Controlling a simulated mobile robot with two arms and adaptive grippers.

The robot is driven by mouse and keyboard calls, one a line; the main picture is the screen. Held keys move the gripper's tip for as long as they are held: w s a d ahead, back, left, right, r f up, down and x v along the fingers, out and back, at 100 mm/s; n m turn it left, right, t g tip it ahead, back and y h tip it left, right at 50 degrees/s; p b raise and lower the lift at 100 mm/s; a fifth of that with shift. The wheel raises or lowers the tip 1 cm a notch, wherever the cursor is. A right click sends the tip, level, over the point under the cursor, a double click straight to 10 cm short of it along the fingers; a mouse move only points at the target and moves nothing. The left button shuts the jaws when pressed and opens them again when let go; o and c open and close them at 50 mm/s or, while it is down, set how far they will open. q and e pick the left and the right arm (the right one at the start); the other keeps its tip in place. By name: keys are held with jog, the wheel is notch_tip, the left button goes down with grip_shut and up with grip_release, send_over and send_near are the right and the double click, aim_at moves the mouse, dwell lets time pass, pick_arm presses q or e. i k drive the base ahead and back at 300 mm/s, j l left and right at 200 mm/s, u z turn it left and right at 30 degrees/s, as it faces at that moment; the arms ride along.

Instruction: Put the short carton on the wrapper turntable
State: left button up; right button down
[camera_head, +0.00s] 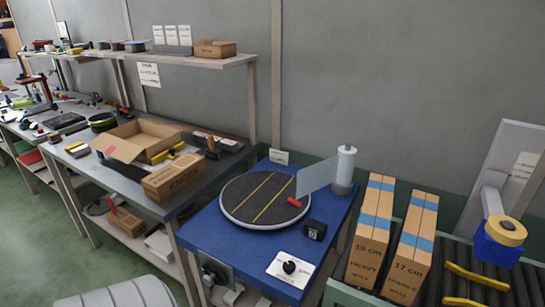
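The wrapper turntable (240,207) is a round dark disc with a pale rim and two yellow lines, on a blue table. A small red piece (293,202) shows at its right edge; no carton stands on it. Two tall brown cartons with blue tape stand side by side at the right: the left one (366,258) reads "19 cm HEAVY WALL", the right one (408,265) reads "17 cm" with smaller print I cannot read surely. The 17 cm carton has the smaller number; both look alike in height. Neither of my grippers is in view.
A white film roll (345,163) with a clear sheet rises behind the turntable. A black box (314,230) and a knob panel (289,267) sit on the blue table (215,248). Left, a bench holds a "KNOBS" carton (173,178) and an open box (118,147).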

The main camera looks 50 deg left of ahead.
aim_at(265, 193)
jog(key=k+j, duration=0.1)
jog(key=j, duration=0.3)
jog(key=k+j, duration=0.1)
jog(key=j, duration=0.3)
jog(key=k+j, duration=0.1)
jog(key=j, duration=0.3)
jog(key=k+j, duration=0.15)
jog(key=j, duration=0.25)
jog(key=k+j, duration=0.1)
jog(key=j, duration=0.25)
